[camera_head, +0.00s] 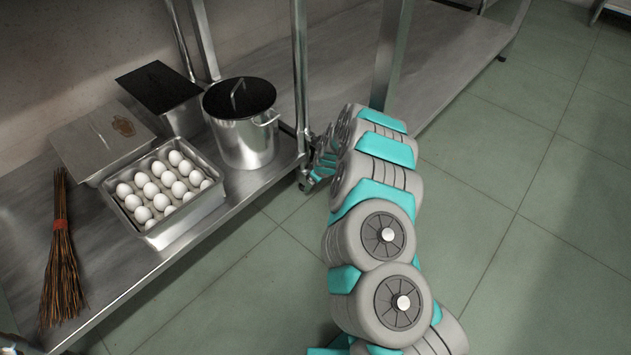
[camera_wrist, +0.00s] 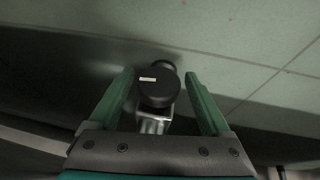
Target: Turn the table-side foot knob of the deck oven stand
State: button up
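The foot knob (camera_wrist: 158,92) is a dark round piece with a small pale mark, shown in the wrist view. It sits below a short bright metal leg part (camera_wrist: 153,125). My gripper (camera_wrist: 159,76) is open, with one green finger on each side of the knob. Gaps show between the knob and both fingers, so neither visibly touches it. In the head view my arm reaches down to the bottom of the stand legs, and its own links largely hide the gripper and the knob.
In the head view, a steel shelf (camera_head: 25,230) at left holds an egg tray (camera_head: 185,219), a pot (camera_head: 245,148), a dark-topped container (camera_head: 182,117), a lidded box (camera_head: 95,140) and a whisk broom (camera_head: 62,265). Another low shelf (camera_head: 455,50) lies behind the upright post (camera_head: 391,55). The tiled floor (camera_head: 545,215) at right is clear.

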jog(key=shift+o, duration=0.3)
jog(key=shift+d+r, duration=0.1)
jog(key=shift+r, duration=0.05)
jog(key=shift+s+r+p, duration=0.1)
jog(key=shift+r+p, duration=0.2)
jog(key=p+v, duration=0.2)
jog(key=v, duration=0.5)
jog(key=shift+p, duration=0.4)
